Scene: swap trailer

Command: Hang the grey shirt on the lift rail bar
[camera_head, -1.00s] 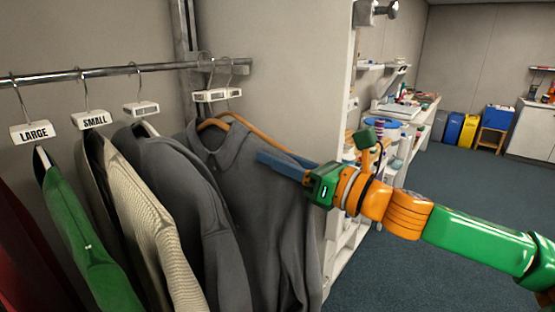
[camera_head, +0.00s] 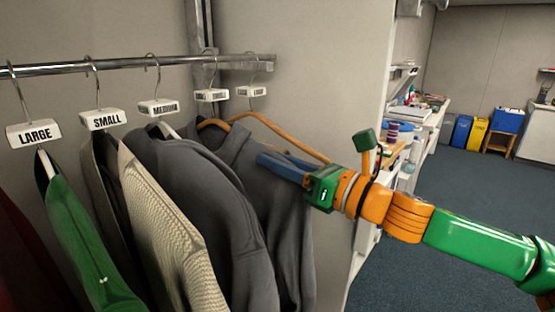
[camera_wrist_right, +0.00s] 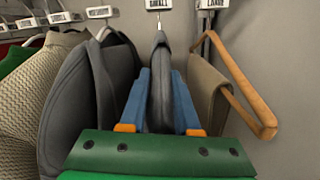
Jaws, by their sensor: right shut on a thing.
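The grey shirt (camera_head: 285,215) hangs at the right of the row of clothes, partly hidden behind a dark grey garment. In the wrist view it shows edge-on as a grey strip (camera_wrist_right: 161,85) between the blue fingers. My right gripper (camera_head: 272,164) is shut on the shirt near its shoulder; it also shows in the wrist view (camera_wrist_right: 160,105). The lift rail bar (camera_head: 140,63) runs across the upper left, above the clothes. I cannot tell whether the shirt's hanger hook rests on the bar. My left gripper is not in view.
A green garment (camera_head: 85,250), a beige knit (camera_head: 165,250) and a dark grey garment (camera_head: 225,210) hang to the left. Size tags such as LARGE (camera_head: 34,134) sit under the bar. A wooden hanger (camera_head: 290,135) is close beside the gripper. Shelves and open floor lie right.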

